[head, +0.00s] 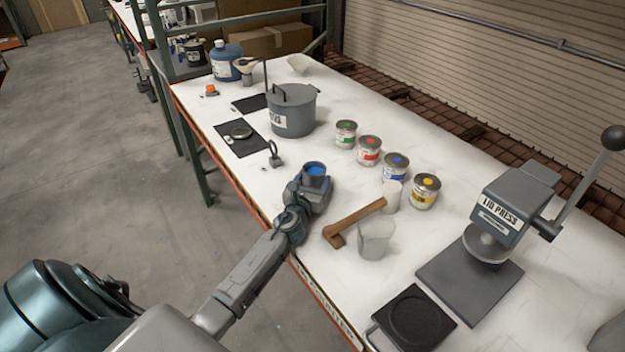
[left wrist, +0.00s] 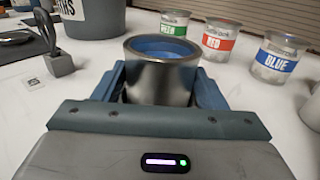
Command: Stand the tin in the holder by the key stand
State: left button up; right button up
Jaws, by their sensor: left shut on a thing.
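An open metal tin (head: 315,178) with blue contents is upright between the fingers of my left gripper (head: 313,186). In the left wrist view the tin (left wrist: 162,75) fills the space between the blue-grey fingers. It is above the table near its front edge; I cannot tell whether its base touches. A small grey stand with a loop (head: 275,157), likely the key stand, is just beyond and left of the tin; it also shows in the left wrist view (left wrist: 60,63). I cannot clearly make out a holder beside it. My right gripper is not in view.
Green (head: 346,134), red (head: 369,151), blue (head: 396,168) and yellow (head: 425,192) cans stand right. A wooden mallet-like tool (head: 352,221) lies near.

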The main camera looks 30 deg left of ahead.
pick_arm(q)
jog(key=shift+f, duration=0.1)
jog(key=o, duration=1.2)
jog(key=shift+c, duration=0.2)
jog(key=b+v, duration=0.1)
jog(key=v, duration=1.1)
